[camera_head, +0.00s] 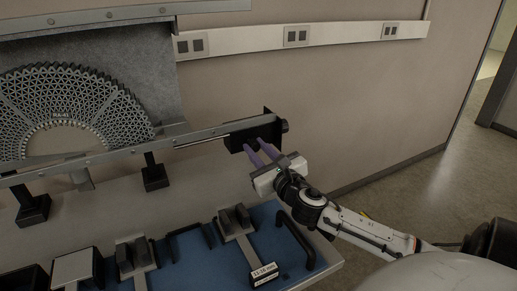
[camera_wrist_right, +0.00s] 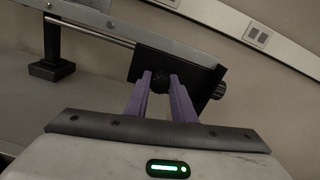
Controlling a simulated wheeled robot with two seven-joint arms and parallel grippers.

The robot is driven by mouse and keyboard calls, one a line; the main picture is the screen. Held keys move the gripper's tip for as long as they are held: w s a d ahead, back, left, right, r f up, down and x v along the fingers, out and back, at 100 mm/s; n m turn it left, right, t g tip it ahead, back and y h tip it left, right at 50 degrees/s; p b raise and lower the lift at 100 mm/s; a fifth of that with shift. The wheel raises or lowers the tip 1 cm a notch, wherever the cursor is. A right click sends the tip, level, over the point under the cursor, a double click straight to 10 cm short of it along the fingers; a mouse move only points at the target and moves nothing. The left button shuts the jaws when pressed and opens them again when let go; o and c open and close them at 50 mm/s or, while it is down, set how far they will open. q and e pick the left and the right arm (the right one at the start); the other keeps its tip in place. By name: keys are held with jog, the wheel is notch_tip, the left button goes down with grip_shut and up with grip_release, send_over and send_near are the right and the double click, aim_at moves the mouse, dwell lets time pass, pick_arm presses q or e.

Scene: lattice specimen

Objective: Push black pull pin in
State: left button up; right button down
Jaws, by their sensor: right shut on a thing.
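The black pull pin (camera_wrist_right: 160,83) shows in the right wrist view as a dark round knob on the front face of a black block (camera_wrist_right: 190,66). My right gripper (camera_wrist_right: 161,79) has its two purple fingers on either side of the knob and is shut on it. In the head view, my right gripper (camera_head: 254,147) reaches in from the lower right to the black block (camera_head: 262,131) at the right end of the metal rail. The pin is hidden by the fingers there, and how deep it sits cannot be told. My left gripper is not in view.
A fan-shaped lattice specimen (camera_head: 118,108) stands in the frame at left. A black side knob (camera_head: 285,126) sticks out of the block. Below are a blue tray (camera_head: 257,220) with a black handle (camera_head: 296,238) and gripping fixtures (camera_head: 236,223). The wall stands behind.

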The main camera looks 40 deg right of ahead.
jog(key=c, duration=1.9)
grip_release()
jog(key=shift+r, duration=0.1)
jog(key=o, duration=0.4)
jog(key=shift+w, duration=0.15)
jog(key=shift+b+v, duration=0.3)
jog(key=shift+v, duration=4.85)
jog(key=shift+d, duration=0.1)
